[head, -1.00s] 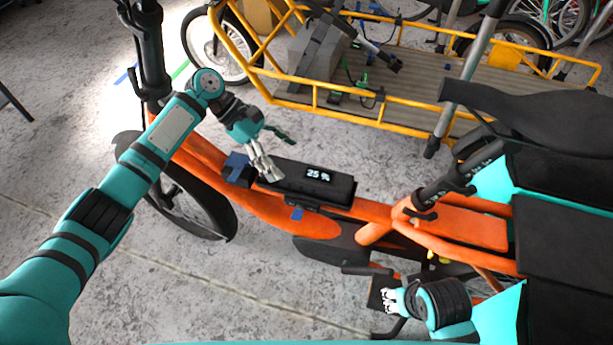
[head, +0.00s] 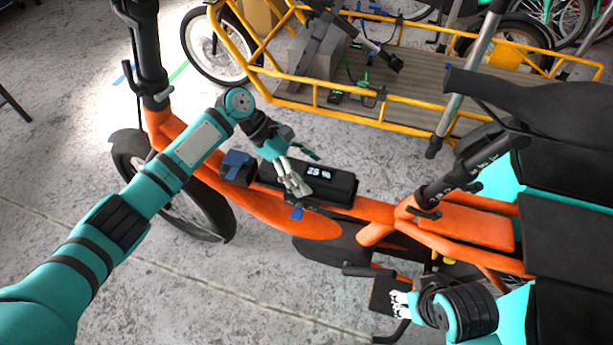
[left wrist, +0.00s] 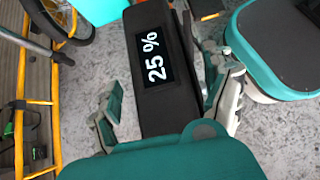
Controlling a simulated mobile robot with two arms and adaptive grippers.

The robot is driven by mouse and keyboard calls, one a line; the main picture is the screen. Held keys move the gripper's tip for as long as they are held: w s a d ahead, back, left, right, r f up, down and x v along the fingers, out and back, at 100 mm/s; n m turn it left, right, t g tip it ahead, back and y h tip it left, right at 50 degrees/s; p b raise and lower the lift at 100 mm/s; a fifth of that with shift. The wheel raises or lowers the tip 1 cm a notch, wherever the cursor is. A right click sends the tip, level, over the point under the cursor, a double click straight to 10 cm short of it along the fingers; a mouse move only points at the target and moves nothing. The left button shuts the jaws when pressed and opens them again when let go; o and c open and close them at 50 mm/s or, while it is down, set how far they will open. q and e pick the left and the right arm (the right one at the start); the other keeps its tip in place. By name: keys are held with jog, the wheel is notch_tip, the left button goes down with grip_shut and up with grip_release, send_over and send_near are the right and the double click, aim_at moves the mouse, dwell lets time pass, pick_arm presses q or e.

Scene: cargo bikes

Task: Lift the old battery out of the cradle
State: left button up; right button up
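The old battery (head: 338,184) is a black block with a lit display reading "25 %". It lies in the cradle on the orange frame of the cargo bike (head: 265,213). My left gripper (head: 303,170) is over the battery, with one finger on its near side and one towards its far side. In the left wrist view the battery (left wrist: 157,28) runs between the spread fingers (left wrist: 170,103), with a visible gap on the left side.
A blue part (head: 237,167) sits on the frame beside the battery, and a blue tab (head: 297,213) shows below it. A yellow cargo bike (head: 400,103) stands behind. Black bags and the saddle (head: 490,92) fill the right side. Open concrete floor lies at the left.

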pick_arm(q)
jog(key=c, duration=1.6)
jog(key=shift+w+r, duration=0.1)
jog(key=shift+r, duration=0.15)
grip_shut()
